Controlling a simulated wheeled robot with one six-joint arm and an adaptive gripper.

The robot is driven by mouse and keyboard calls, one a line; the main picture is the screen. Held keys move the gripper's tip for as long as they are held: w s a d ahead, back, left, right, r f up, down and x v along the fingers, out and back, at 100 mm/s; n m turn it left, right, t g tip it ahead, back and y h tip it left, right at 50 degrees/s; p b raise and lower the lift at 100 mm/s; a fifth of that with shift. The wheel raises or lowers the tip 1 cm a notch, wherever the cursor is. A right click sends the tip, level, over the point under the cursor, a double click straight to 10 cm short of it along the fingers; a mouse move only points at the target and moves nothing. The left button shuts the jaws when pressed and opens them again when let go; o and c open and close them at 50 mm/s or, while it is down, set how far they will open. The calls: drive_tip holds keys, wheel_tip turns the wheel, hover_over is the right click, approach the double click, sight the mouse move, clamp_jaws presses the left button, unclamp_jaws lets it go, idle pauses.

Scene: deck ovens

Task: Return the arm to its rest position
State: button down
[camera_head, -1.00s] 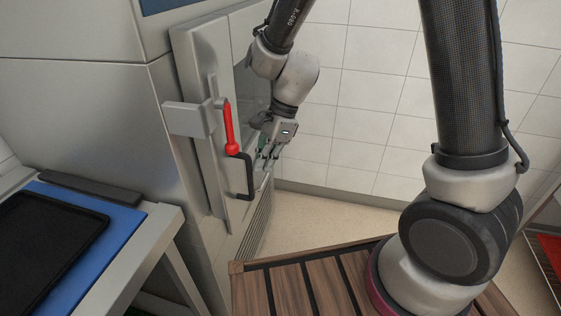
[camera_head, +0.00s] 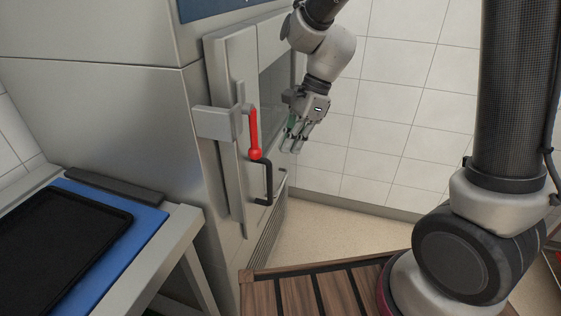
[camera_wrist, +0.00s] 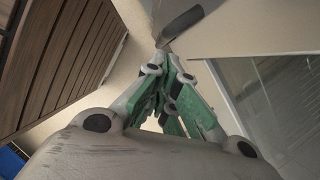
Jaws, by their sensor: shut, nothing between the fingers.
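My gripper (camera_head: 291,151) is at the end of my raised arm, in front of the oven. It is shut and empty, pointing down. It is to the right of a black bent handle (camera_head: 268,184) and looks apart from it. In the wrist view the green-sided fingers of my gripper (camera_wrist: 166,52) come together at the tips. A dark bar (camera_wrist: 186,24) shows just past the tips there.
The steel oven (camera_head: 120,110) has a red lever (camera_head: 253,132) and a glass window (camera_head: 279,90). A black tray (camera_head: 60,245) lies on a blue mat (camera_head: 140,222) on a steel table at the left. A tiled wall (camera_head: 400,100) stands behind. Floor (camera_head: 325,232) is clear below my gripper.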

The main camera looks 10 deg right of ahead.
drive_tip(key=s+d+r+n+t+h, duration=0.1)
drive_tip(key=s+d+r+n, duration=0.3)
drive_tip(key=d, duration=0.4)
drive_tip(key=s+d+r+n+t+h, duration=0.1)
drive_tip(key=s+d+r+n+t, duration=0.1)
drive_tip(key=s+d+r+n, duration=0.3)
drive_tip(key=s+d+r+n+t+h, duration=0.2)
drive_tip(key=s+d+r+n, duration=0.3)
drive_tip(key=d, duration=0.7)
drive_tip(key=s+n, duration=0.1)
drive_tip(key=s, duration=0.1)
drive_tip(key=shift+s+d, duration=0.2)
drive_tip(key=shift+s, duration=0.2)
drive_tip(key=shift+a, duration=0.1)
